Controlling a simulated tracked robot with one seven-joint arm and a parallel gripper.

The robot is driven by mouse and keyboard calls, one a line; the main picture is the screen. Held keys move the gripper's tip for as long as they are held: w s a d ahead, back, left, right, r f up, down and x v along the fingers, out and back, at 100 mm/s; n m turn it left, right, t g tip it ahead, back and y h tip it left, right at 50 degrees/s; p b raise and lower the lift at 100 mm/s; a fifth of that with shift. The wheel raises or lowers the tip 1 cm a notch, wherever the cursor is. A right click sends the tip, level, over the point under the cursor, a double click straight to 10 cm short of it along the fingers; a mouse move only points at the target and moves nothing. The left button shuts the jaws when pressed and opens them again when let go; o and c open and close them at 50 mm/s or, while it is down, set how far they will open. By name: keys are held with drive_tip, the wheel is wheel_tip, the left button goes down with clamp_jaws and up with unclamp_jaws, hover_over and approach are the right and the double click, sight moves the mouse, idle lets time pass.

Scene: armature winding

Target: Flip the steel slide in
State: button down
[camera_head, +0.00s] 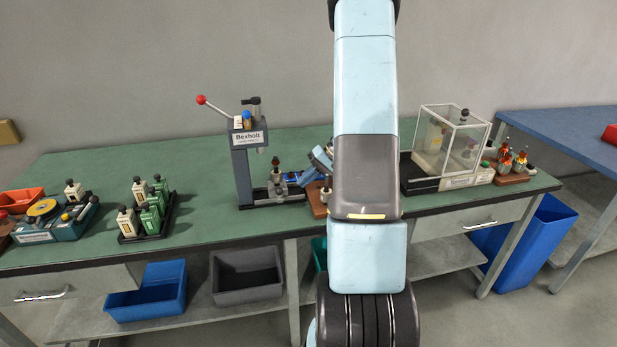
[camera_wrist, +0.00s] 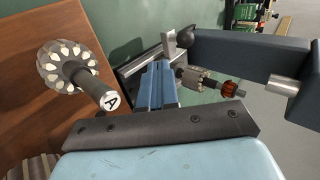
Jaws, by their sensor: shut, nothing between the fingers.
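My gripper (camera_wrist: 160,72) shows in the wrist view as two blue fingers side by side, shut with nothing between them. In the head view its tip (camera_head: 320,157) is beside the Bexholt press (camera_head: 248,160), partly hidden by my arm. I cannot tell whether the fingers touch the plate.
A wooden board (camera_wrist: 30,110) at left in the wrist view carries a shaft marked A (camera_wrist: 108,100). The press's blue-grey column (camera_wrist: 245,55) is close at right. A clear-walled box (camera_head: 460,140) stands right of my arm.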

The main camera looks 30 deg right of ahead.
sight(278, 190)
drive_tip(key=shift+x, duration=3.2)
drive_tip(key=shift+r, duration=0.1)
drive_tip(key=shift+w+a, duration=0.3)
drive_tip(key=shift+a, duration=0.5)
drive_tip(key=shift+w+a, duration=0.25)
drive_tip(key=shift+a, duration=0.6)
drive_tip(key=shift+w+a, duration=0.3)
drive_tip(key=shift+a, duration=0.5)
